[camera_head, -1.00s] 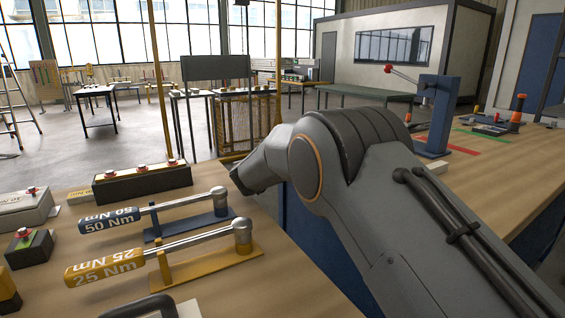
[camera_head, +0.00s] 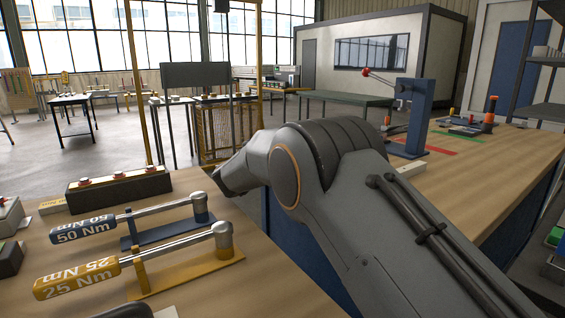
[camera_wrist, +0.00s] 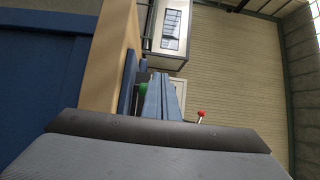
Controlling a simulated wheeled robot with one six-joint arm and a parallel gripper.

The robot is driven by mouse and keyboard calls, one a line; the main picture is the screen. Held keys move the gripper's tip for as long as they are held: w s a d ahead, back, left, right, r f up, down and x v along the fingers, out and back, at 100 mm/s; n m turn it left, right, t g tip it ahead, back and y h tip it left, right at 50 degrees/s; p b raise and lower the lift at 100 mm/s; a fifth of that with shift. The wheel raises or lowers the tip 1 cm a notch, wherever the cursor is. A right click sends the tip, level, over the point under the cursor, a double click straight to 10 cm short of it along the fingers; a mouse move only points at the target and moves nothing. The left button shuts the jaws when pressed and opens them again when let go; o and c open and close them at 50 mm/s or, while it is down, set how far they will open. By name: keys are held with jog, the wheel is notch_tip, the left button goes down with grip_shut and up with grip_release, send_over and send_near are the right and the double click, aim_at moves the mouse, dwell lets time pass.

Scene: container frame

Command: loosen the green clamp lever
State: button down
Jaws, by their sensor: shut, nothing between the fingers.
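A round green knob (camera_wrist: 143,89), apparently the end of the green clamp lever, shows in the wrist view beside blue metal parts (camera_wrist: 162,97). The rest of that lever is hidden. The grey housing of my gripper (camera_wrist: 160,145) fills the bottom of the wrist view, with the knob beyond its dark edge; no contact with the knob is visible. My gripper is shut with nothing in it. In the head view my arm hides the gripper and I cannot see the green knob. A blue post (camera_head: 416,118) with a red-knobbed lever (camera_head: 383,78) stands on the right-hand bench.
The right-hand bench (camera_head: 470,180) carries red and green mats and an orange-topped tool (camera_head: 489,112). Blue (camera_head: 155,236) and yellow (camera_head: 190,276) wrench stands sit on the left bench. In the wrist view, a red knob (camera_wrist: 201,114) is right of the blue parts.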

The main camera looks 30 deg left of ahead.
notch_tip(320, 180, up, 10)
dwell(0.5)
